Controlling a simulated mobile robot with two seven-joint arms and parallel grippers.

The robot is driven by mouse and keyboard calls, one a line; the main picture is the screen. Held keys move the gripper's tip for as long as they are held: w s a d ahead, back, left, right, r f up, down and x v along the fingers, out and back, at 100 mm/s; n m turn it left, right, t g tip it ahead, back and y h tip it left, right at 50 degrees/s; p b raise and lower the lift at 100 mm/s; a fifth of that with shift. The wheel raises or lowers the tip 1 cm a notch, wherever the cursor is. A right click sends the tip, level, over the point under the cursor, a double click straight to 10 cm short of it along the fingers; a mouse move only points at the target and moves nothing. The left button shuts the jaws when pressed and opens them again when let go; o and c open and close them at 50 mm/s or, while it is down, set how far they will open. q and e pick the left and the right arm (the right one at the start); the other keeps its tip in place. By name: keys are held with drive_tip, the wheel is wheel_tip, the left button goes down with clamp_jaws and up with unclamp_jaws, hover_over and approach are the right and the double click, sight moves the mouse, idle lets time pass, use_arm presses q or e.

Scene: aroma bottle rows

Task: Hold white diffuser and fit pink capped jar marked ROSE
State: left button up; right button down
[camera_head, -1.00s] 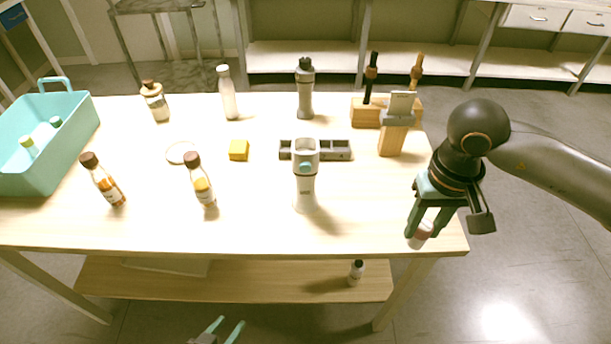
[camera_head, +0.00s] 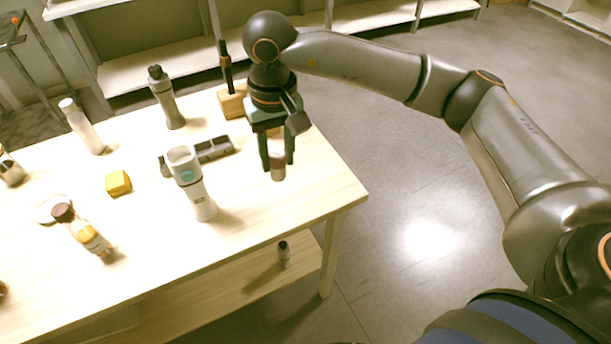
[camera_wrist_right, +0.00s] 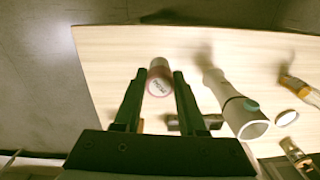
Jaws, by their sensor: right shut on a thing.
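The white diffuser (camera_head: 199,198) stands upright on the table, with an open top and a small teal spot on its side. It also shows in the wrist view (camera_wrist_right: 236,108), its open top facing the camera. My right gripper (camera_head: 278,158) is shut on a small jar (camera_head: 278,172) and holds it to the right of the diffuser, apart from it. In the wrist view the jar (camera_wrist_right: 158,83) sits between the fingers, its round end showing a pink rim and lettering too small to read surely. My left gripper is not in view.
A grey compartment tray (camera_head: 214,149) lies just behind the diffuser. A yellow block (camera_head: 118,183) and an orange-labelled bottle (camera_head: 88,236) are to the left. A grey bottle (camera_head: 167,98) and white bottle (camera_head: 83,128) stand farther back. The table's right front corner is clear.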

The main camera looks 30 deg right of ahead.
drive_tip(key=w+a+r+m, duration=0.1)
drive_tip(key=w+a+r, duration=0.3)
drive_tip(key=a, duration=0.3)
drive_tip(key=w+a+r+m, duration=0.1)
drive_tip(key=w+a+r, duration=0.3)
drive_tip(key=a, duration=0.4)
drive_tip(key=shift+w+a+r, duration=0.25)
drive_tip(key=shift+w+r, duration=0.1)
drive_tip(key=shift+r, duration=0.55)
